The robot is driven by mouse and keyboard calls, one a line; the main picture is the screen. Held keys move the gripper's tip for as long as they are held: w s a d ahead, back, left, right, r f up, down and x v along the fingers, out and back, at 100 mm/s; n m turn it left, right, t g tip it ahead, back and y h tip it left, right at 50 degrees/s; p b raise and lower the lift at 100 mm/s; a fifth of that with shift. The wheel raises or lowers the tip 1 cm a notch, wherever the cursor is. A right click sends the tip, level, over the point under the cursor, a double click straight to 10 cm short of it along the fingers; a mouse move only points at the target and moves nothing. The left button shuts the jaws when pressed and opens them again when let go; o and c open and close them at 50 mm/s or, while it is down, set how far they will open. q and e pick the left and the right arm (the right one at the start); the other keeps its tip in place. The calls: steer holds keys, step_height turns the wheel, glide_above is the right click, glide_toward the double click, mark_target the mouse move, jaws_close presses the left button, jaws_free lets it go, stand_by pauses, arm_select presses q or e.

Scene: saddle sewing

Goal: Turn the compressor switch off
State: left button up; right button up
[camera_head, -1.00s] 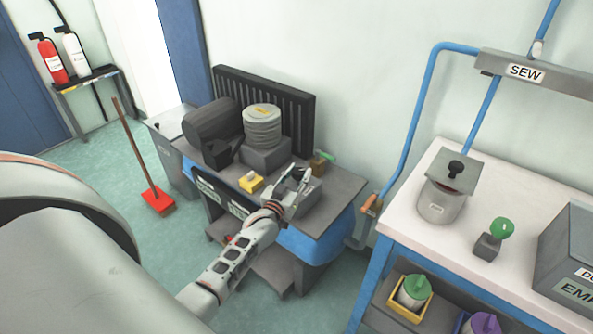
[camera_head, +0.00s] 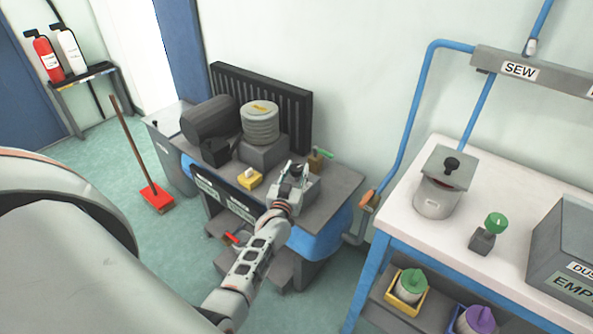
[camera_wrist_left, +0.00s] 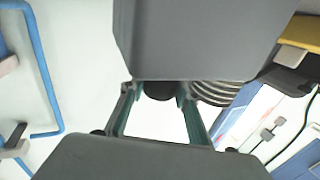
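The compressor (camera_head: 325,240) is a blue tank under a grey top, with a dark motor (camera_head: 209,123) and a ribbed grey cylinder (camera_head: 260,124) on it. A small yellow box (camera_head: 249,180) with a pale lever sits on the top's front edge. A grey box (camera_head: 309,193) stands to its right. I cannot tell for certain which part is the switch. My left gripper (camera_head: 290,172) is over the grey box and partly hides it. In the left wrist view its fingers (camera_wrist_left: 158,112) are apart, with a dark round part (camera_wrist_left: 158,90) between or beyond them; contact is unclear.
A white workbench (camera_head: 400,214) is on the right, with a blue pipe (camera_head: 408,130) by the wall. A red broom (camera_head: 158,199) stands on the floor at left.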

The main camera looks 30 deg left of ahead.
mark_target(295, 174)
arm_select(q)
steer(key=o, duration=0.4)
steer(key=v, duration=0.7)
steer(key=shift+s+d, duration=0.1)
steer(key=shift+s, duration=0.1)
